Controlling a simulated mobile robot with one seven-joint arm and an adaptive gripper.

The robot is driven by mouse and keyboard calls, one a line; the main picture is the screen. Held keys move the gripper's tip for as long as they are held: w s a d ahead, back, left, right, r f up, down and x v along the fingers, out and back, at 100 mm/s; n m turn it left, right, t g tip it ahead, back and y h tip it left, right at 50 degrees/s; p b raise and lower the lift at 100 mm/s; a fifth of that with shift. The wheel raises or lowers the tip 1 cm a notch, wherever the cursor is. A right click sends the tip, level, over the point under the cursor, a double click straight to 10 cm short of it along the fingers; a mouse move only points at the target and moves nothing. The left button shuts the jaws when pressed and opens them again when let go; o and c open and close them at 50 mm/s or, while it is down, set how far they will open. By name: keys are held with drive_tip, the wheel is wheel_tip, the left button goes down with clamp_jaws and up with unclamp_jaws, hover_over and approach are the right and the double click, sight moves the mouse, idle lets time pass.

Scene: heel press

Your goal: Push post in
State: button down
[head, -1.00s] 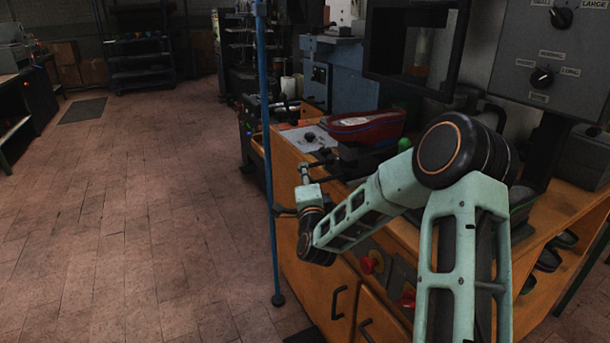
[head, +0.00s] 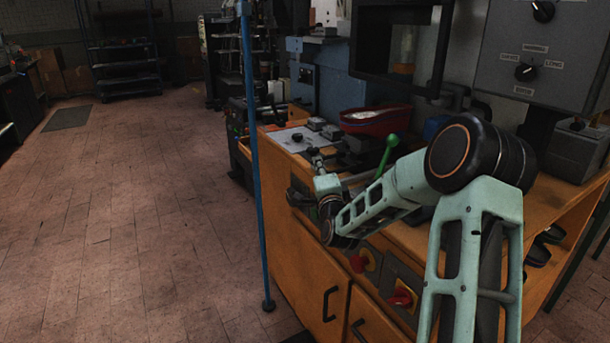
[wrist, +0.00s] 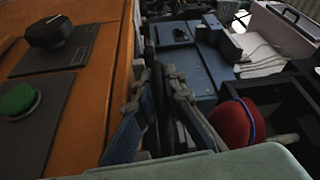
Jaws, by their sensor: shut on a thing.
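A red shoe (head: 375,120) sits on a dark post assembly (head: 358,150) on the wooden bench. The shoe also shows at the right of the wrist view (wrist: 233,122), with a blue line along its edge. My gripper (head: 302,196) is at the bench's left edge, low and to the left of the shoe. In the wrist view my two fingers (wrist: 158,112) are close together around a narrow dark part (wrist: 156,80), which looks like a handle or bar. Its link to the post is hidden.
Red switches (head: 402,298) are on the bench front (head: 300,245). A blue pole (head: 252,160) stands at the bench's left corner. Open floor (head: 140,200) lies left.

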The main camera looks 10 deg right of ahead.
drive_tip(key=c, duration=2)
unclamp_jaws()
drive_tip(key=shift+s, duration=0.1)
drive_tip(key=shift+s+a+f, duration=0.1)
drive_tip(key=shift+s, duration=0.45)
drive_tip(key=shift+s+a, duration=0.15)
drive_tip(key=shift+s, duration=1.55)
drive_tip(key=shift+s+a, duration=0.1)
drive_tip(key=shift+s, duration=1.6)
drive_tip(key=shift+f, duration=0.1)
